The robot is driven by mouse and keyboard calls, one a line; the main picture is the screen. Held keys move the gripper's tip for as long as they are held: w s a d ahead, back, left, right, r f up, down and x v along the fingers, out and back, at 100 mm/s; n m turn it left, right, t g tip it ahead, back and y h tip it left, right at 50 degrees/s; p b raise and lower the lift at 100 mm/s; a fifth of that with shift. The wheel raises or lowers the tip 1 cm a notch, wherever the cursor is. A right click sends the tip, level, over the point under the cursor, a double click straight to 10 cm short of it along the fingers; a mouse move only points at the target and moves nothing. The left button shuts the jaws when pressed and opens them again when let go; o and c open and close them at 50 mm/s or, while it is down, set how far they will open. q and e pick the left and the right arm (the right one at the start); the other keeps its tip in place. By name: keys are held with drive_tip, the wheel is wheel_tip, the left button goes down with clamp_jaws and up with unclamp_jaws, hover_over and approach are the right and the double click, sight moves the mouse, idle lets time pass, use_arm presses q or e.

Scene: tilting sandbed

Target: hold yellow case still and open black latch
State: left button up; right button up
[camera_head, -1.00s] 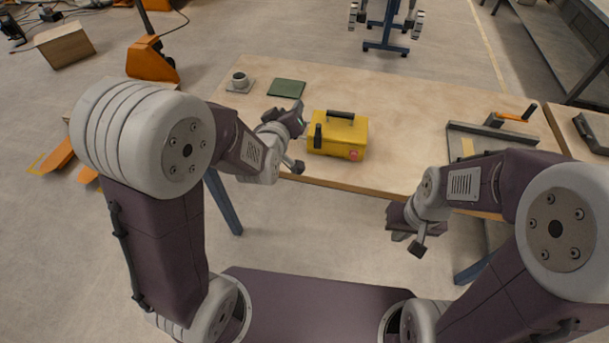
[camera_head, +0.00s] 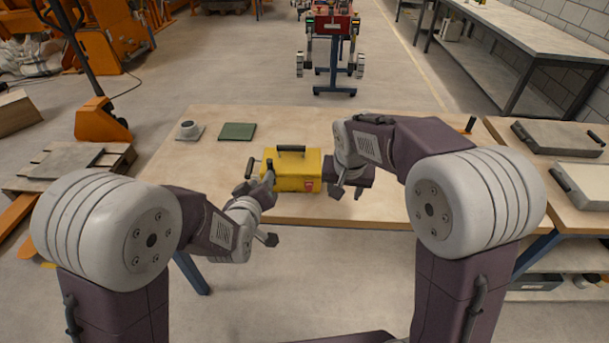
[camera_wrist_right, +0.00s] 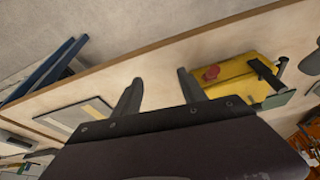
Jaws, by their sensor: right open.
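The yellow case (camera_head: 298,178) stands near the table's front edge in the head view, with a black carry handle (camera_head: 291,149) on top and a red round spot at its front right. A dark upright piece (camera_head: 268,166) at its left end looks like the black latch. My left gripper (camera_head: 260,180) is at the case's left end; its fingers are hard to tell apart from the latch, so contact and opening are unclear. My right gripper (camera_wrist_right: 160,86) is open and empty, in front of the case's right end. The case (camera_wrist_right: 228,80) shows beyond its fingers in the wrist view.
A flat grey panel (camera_wrist_right: 77,115) lies on the table in the wrist view. Another table with flat cases (camera_head: 560,140) stands at right. The table behind the case is clear.

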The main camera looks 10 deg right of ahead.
wheel_tip(320, 180, up, 2)
drive_tip(key=n+t, duration=0.1)
hover_over(309, 184)
drive_tip(key=s+d, duration=0.2)
drive_tip(key=d, duration=0.1)
drive_tip(key=a, duration=0.1)
drive_tip(key=a+f, duration=0.1)
drive_tip(key=a, duration=0.1)
drive_tip(key=shift+w+a+f+n, duration=0.15)
drive_tip(key=shift+w+f+n, duration=0.1)
drive_tip(key=shift+n, duration=0.15)
drive_tip(key=x, duration=0.9)
drive_tip(key=shift+a, duration=0.1)
clamp_jaws()
